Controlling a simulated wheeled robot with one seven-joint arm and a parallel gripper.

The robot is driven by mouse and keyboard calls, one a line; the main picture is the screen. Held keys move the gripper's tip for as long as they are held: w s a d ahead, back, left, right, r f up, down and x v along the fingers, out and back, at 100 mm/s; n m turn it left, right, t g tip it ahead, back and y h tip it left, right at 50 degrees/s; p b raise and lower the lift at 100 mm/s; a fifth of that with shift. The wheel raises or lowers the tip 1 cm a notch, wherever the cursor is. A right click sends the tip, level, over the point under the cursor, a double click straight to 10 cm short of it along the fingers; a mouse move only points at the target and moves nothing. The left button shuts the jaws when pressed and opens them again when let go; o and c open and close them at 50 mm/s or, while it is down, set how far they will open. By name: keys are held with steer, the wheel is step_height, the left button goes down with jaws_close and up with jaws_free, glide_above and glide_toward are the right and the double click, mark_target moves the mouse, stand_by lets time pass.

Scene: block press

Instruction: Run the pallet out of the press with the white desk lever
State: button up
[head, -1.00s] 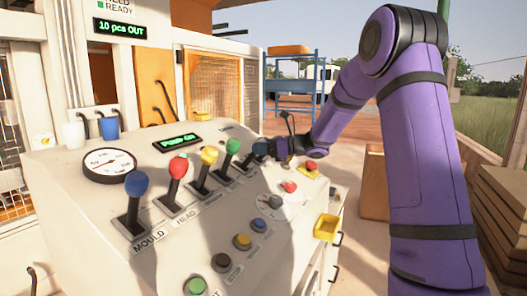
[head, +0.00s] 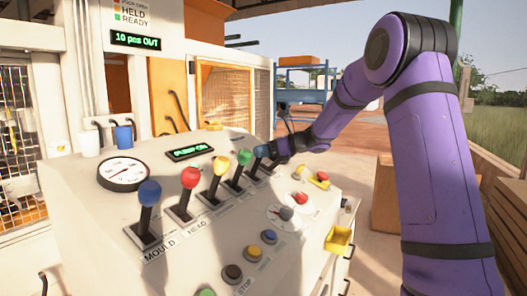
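The sloped control desk (head: 90,205) carries a row of levers. From left they have a blue knob (head: 149,193), a red knob (head: 190,178), a yellow knob (head: 220,166) and a green knob (head: 244,157). My gripper (head: 263,152) is at the far right end of the row, right of the green knob. A dark lever shaft (head: 256,169) shows just below it. No white knob shows; my gripper covers the top of that lever. The fingers are too small and dark to tell whether they are closed on it. The pallet is not clearly visible.
A green-lit display (head: 190,152) and a round gauge (head: 123,174) are on the desk. The press sign (head: 136,40) reads "10 pcs OUT". Buttons, a rotary dial (head: 287,213) and a yellow tray (head: 339,240) lie nearer. A blue rack (head: 300,85) stands behind.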

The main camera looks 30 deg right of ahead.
steer(key=shift+d, duration=0.1)
steer(key=v, duration=1)
steer(key=shift+s+d, duration=0.2)
steer(key=shift+s, duration=0.05)
steer(key=shift+r, duration=0.1)
stand_by(0.5)
steer(key=s+a+n+g+h, duration=0.55)
steer(key=s+a+n, duration=0.75)
steer(key=s+a, duration=0.45)
steer(key=s+f+n+h, duration=0.1)
steer(key=s+n+h, duration=0.2)
steer(key=s+n, duration=0.4)
steer(key=s+d+f+n+h, duration=0.1)
steer(key=s+n, duration=0.5)
steer(key=s, duration=0.7)
steer(key=shift+s+d+f+n+t+h, duration=0.4)
steer(key=shift+f+h, duration=0.2)
steer(key=shift+h, duration=0.45)
